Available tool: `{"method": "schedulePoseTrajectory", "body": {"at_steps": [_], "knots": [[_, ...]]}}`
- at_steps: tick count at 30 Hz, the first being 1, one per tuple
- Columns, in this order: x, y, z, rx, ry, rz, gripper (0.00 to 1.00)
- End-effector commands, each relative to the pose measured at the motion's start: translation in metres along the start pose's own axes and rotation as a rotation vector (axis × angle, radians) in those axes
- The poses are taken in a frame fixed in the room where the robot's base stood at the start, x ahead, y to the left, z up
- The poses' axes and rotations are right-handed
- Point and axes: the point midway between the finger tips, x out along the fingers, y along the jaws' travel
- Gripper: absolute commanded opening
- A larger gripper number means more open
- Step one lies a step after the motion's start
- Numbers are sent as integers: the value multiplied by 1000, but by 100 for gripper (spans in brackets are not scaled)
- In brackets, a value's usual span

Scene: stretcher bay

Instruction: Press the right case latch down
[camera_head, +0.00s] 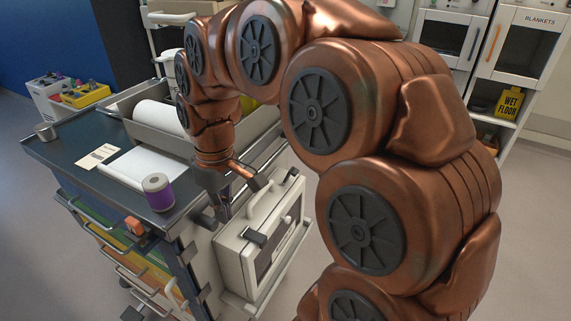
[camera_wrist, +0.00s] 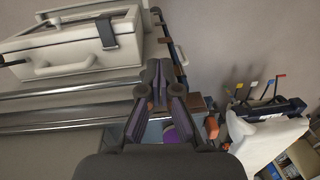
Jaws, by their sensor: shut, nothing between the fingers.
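A cream case (camera_head: 232,262) sits at the side of the cart, with a carry handle (camera_head: 259,199) on top. One dark latch (camera_head: 254,237) shows at its near top edge; a second one near the far end is small and partly unclear. I cannot tell which is the right one. In the wrist view the case (camera_wrist: 75,42) fills the upper left, with a dark latch (camera_wrist: 106,32) on it. My gripper (camera_head: 225,207) points down beside the case, left of the handle. In the wrist view its fingers (camera_wrist: 158,92) are shut and empty, apart from the latch.
The cart top (camera_head: 75,145) holds a purple roll (camera_head: 157,192), a metal cup (camera_head: 46,132), papers and a paper roll (camera_head: 155,113). Cart rails (camera_wrist: 60,112) run close beside my gripper. A cabinet (camera_head: 520,45) stands at the back right. Floor is open at the lower right.

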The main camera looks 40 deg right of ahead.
Motion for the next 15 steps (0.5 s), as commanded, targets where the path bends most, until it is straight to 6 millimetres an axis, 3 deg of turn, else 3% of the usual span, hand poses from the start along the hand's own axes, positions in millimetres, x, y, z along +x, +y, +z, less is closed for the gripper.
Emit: {"method": "schedulePoseTrajectory", "body": {"at_steps": [6,11,15], "knots": [[-12,77,-47,-47,59,-5,0],[-16,142,-65,-65,95,4,0],[-14,204,-69,-69,119,19,0]]}}
